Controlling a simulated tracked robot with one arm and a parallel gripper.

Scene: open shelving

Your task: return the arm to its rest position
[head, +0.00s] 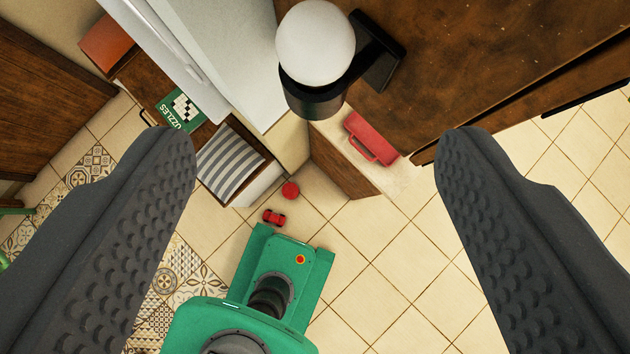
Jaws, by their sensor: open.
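My gripper (316,150) shows in the head view with its two dark, bumpy fingers wide apart, one at the left and one at the right. Nothing is between the fingertips that they touch. The camera looks down, and my green base (290,262) shows below on the tiled floor. The rest of my arm is mostly out of view.
A lamp with a white globe (315,42) is mounted on the brown wooden panel (470,60). A red case (370,138) lies on a pale ledge. A puzzle book (180,108) and striped cushion (230,163) are at left. A red toy car (274,217) and red ball (290,190) lie near my base.

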